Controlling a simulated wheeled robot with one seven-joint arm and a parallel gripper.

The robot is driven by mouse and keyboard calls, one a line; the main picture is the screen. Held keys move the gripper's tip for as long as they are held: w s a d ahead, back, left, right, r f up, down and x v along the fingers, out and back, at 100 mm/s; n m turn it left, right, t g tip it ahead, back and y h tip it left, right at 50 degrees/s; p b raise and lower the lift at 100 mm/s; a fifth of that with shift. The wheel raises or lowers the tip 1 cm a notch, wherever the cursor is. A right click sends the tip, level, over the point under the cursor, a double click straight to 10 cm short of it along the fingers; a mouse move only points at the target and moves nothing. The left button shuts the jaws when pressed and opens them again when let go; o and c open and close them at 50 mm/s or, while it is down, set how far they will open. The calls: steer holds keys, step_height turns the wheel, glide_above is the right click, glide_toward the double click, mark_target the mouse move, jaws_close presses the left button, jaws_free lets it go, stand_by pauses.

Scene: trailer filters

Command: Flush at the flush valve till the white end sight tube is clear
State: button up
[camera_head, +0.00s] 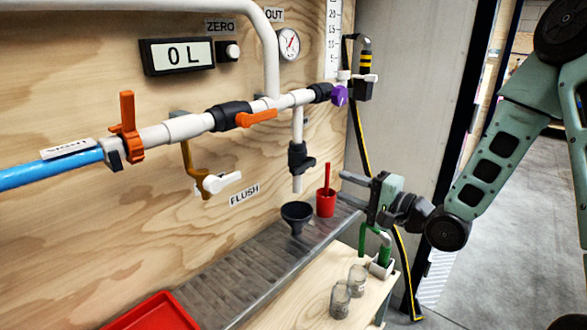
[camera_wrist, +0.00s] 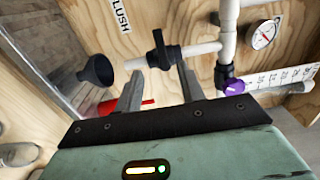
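The FLUSH label (camera_head: 244,195) is on the plywood wall, left of a white drop pipe with a black-handled valve (camera_head: 301,158). A short white tube end (camera_head: 297,184) hangs below that valve, above a black funnel (camera_head: 296,216). I cannot tell how clear the tube is. My gripper (camera_head: 343,188) is open and empty, to the right of and lower than the valve, apart from it. In the wrist view the valve (camera_wrist: 160,50), tube end (camera_wrist: 134,63) and funnel (camera_wrist: 97,70) lie beyond my spread fingers (camera_wrist: 160,84).
A red cup (camera_head: 326,204) with a red stick stands beside the funnel on the metal tray (camera_head: 250,270). Glass jars (camera_head: 341,300) stand on the lower shelf. Orange-handled valves (camera_head: 128,125), a purple knob (camera_head: 339,95) and a display (camera_head: 178,55) reading 0 L are on the wall.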

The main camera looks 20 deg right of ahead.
mark_target(301, 170)
steer(key=x, duration=1.6)
jaws_close()
